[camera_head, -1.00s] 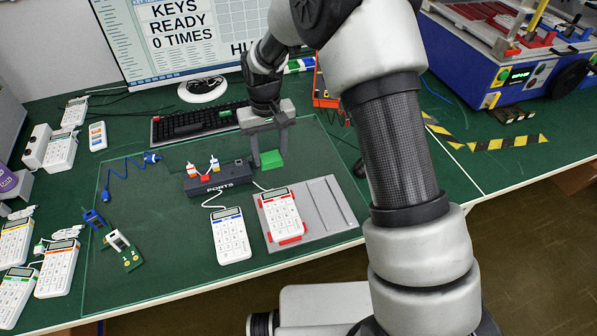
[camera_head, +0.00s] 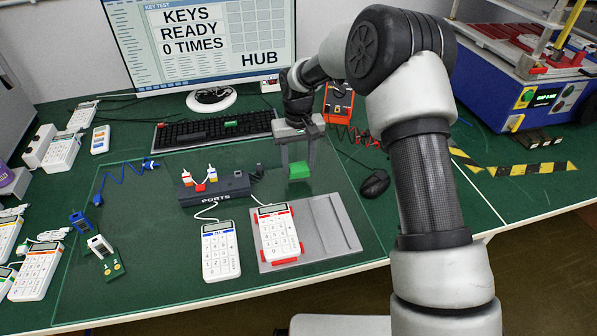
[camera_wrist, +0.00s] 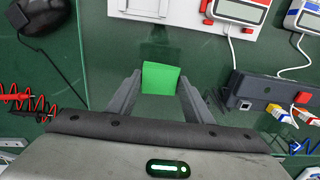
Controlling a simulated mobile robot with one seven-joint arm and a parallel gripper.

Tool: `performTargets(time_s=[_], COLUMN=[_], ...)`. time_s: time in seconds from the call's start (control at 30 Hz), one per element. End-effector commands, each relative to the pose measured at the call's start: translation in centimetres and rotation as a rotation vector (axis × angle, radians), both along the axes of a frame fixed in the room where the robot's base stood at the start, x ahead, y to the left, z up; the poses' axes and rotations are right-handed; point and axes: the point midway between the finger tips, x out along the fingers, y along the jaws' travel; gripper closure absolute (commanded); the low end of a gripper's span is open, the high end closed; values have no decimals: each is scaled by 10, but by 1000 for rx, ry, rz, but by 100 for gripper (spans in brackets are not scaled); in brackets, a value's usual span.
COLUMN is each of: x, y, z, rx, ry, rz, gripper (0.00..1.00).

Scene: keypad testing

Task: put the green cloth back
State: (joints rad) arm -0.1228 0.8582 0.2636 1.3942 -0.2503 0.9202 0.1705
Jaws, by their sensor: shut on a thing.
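The green cloth (camera_head: 299,170) is a small bright green piece held between the fingertips of my gripper (camera_head: 298,172). It also shows in the wrist view (camera_wrist: 160,78), between the two grey fingers of my gripper (camera_wrist: 158,88). My gripper is shut on it and points down over the glass-like mat, right of the ports hub and behind the grey tray. The cloth appears to be above the mat; its exact height is hard to tell.
The ports hub (camera_head: 215,190) with coloured plugs is just left. The grey tray (camera_head: 331,228) holds a red-cornered keypad (camera_head: 277,232); a blue-marked keypad (camera_head: 220,250) lies beside it. A mouse (camera_head: 374,183) is right, and a keyboard (camera_head: 205,131) and orange device (camera_head: 338,104) are behind.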

Motion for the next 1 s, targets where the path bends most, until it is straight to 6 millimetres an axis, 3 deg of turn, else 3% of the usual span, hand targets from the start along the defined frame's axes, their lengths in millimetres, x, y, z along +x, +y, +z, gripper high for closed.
performTargets(time_s=[0.17,0.53,0.57,0.67,1.0], x=[-1,0,0,0,0], y=[0,0,0,0,0], z=[-27,-32,-32,-31,-27], rx=[0,1,1,1,1], ry=[2,0,0,0,0], rz=[0,0,0,0,0], gripper=[72,72,52,35,35])
